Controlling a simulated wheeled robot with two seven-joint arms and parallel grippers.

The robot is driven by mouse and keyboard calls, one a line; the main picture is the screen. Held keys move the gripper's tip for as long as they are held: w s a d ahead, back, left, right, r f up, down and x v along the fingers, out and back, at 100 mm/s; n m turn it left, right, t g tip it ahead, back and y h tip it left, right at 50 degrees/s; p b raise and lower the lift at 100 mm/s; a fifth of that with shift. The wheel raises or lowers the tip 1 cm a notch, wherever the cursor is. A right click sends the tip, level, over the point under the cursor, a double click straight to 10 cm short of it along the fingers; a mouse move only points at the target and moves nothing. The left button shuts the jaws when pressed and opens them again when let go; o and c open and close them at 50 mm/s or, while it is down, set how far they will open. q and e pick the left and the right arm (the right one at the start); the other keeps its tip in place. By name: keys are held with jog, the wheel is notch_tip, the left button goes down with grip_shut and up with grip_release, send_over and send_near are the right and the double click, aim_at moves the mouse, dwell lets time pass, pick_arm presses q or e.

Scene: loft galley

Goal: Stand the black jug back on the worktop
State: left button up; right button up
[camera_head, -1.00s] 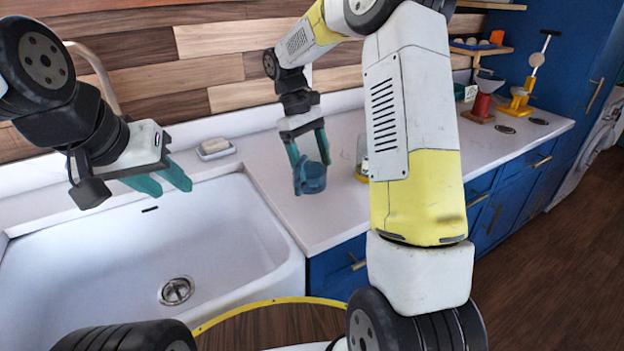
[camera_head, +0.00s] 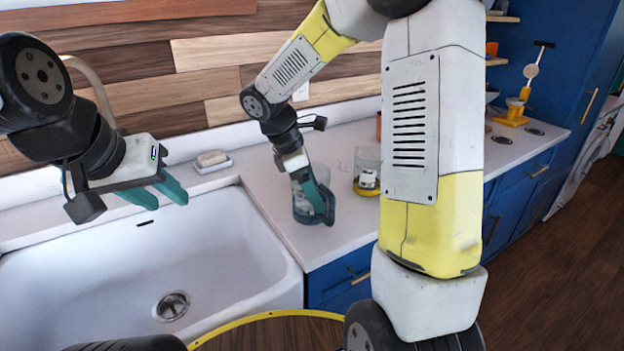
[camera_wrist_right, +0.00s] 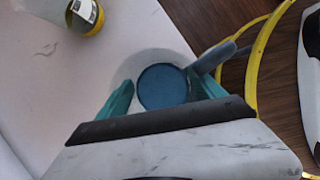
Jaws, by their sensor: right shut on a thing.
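The jug (camera_head: 304,211) shows as see-through grey-blue with a dark blue handle, rather than black. It looks close to upright at the worktop's (camera_head: 262,190) front part, right of the sink. I cannot tell whether its base touches the surface. My right gripper (camera_head: 314,197) is shut on it from above, with teal fingers at its sides. In the right wrist view the jug's round blue inside (camera_wrist_right: 163,87) lies between the fingers, and its handle (camera_wrist_right: 215,56) points to the upper right. My left gripper (camera_head: 160,192) is open and empty over the sink.
A glass jar with a yellow base (camera_head: 367,173) stands on the worktop just right of the jug. A white sink (camera_head: 100,260) lies to the left, with a soap dish (camera_head: 213,164) behind its right corner. The worktop's front edge is close to the jug.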

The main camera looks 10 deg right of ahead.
jog(key=shift+w+d+f, duration=0.7)
jog(key=shift+w+d, duration=0.05)
jog(key=shift+w, duration=0.65)
jog(key=shift+w+d+f, duration=0.75)
jog(key=shift+w, duration=0.65)
jog(key=shift+w+d+f, duration=0.7)
jog(key=shift+w+d, duration=0.05)
jog(key=shift+w, duration=0.65)
jog(key=shift+f, duration=0.15)
jog(key=o, duration=2)
